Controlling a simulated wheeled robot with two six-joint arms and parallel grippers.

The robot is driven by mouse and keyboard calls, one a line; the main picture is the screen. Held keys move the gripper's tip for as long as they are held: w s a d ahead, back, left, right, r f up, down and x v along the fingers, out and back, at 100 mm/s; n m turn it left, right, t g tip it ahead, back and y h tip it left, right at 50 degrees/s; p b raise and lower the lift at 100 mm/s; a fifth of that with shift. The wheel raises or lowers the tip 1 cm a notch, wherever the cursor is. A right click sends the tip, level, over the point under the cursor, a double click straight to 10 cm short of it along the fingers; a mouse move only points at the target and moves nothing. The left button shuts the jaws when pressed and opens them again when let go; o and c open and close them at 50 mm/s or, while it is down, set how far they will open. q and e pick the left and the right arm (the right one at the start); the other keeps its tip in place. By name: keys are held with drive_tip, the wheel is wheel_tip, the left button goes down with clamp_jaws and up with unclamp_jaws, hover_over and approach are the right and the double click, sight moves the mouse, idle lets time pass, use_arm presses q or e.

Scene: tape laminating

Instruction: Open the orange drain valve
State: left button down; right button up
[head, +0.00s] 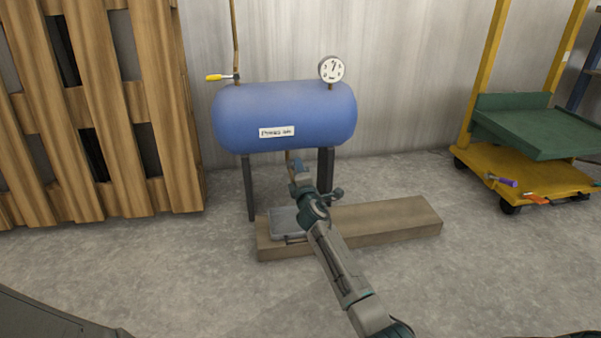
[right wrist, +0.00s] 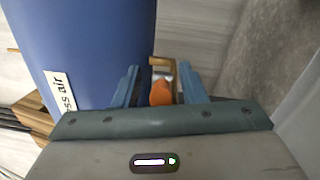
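The orange drain valve handle (right wrist: 161,93) shows in the right wrist view, with a brass-coloured pipe (right wrist: 163,64) just beyond it. It sits between the two blue-grey fingers of my right gripper (right wrist: 160,86), with a visible gap on either side. The right gripper is open. In the head view my right gripper (head: 298,174) reaches in under the blue air tank (head: 285,108), and the orange handle is hidden there behind the gripper and arm. My left gripper is not in view.
The tank stands on dark legs (head: 250,188) and has a gauge (head: 332,69) and a yellow-handled valve (head: 216,77). A wooden beam (head: 400,219) and a grey tray (head: 288,224) are below. Wooden pallets (head: 165,100) stand left, a yellow cart (head: 540,178) right.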

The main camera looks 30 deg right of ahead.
drive_tip(key=shift+s, duration=0.1)
drive_tip(key=p+v, duration=0.4)
drive_tip(key=v, duration=0.6)
drive_tip(key=shift+s, duration=0.35)
drive_tip(key=shift+f, duration=0.15)
